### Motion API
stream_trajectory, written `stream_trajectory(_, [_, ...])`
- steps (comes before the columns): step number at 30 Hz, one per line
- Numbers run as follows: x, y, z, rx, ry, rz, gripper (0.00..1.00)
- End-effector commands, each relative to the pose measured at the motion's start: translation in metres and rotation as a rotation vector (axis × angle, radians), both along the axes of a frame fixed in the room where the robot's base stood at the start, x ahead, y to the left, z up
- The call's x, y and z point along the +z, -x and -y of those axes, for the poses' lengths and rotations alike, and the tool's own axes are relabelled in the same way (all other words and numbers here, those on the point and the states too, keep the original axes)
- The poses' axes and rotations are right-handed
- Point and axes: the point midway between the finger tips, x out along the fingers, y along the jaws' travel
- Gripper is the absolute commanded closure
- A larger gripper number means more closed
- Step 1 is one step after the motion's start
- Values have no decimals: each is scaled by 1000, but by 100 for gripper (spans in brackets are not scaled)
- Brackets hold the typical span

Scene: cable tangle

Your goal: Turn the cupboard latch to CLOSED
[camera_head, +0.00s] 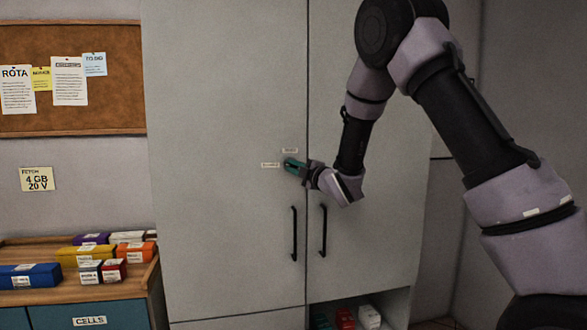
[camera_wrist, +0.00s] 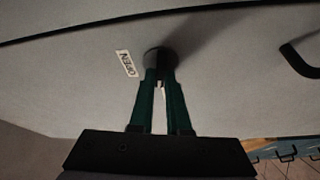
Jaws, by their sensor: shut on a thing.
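The cupboard (camera_head: 225,150) is tall and pale grey with two doors, both shut. The latch shows in the wrist view as a dark round base (camera_wrist: 160,59) on the door, with a small pale part visible between my fingers. My gripper (camera_head: 291,164) reaches it from the right with its green fingers closed on the latch; they also show in the wrist view (camera_wrist: 161,82). Two small labels sit by the latch in the head view, too small to read. My fingers hide most of the latch.
Two dark vertical door handles (camera_head: 294,233) hang below the latch, either side of the door seam. A cabinet marked CELLS (camera_head: 90,321) with several coloured boxes stands at the left. A low open shelf (camera_head: 385,302) holds small items. A corkboard (camera_head: 110,110) hangs at upper left.

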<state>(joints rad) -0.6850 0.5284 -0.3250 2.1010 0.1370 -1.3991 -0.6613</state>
Motion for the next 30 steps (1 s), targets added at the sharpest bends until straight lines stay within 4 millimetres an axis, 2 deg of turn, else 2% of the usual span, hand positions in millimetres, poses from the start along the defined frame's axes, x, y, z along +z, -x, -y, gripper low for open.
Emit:
stream_trajectory(12, [1, 0, 0, 0, 206, 59, 100])
stream_trajectory(30, [0, 0, 0, 0, 245, 70, 100])
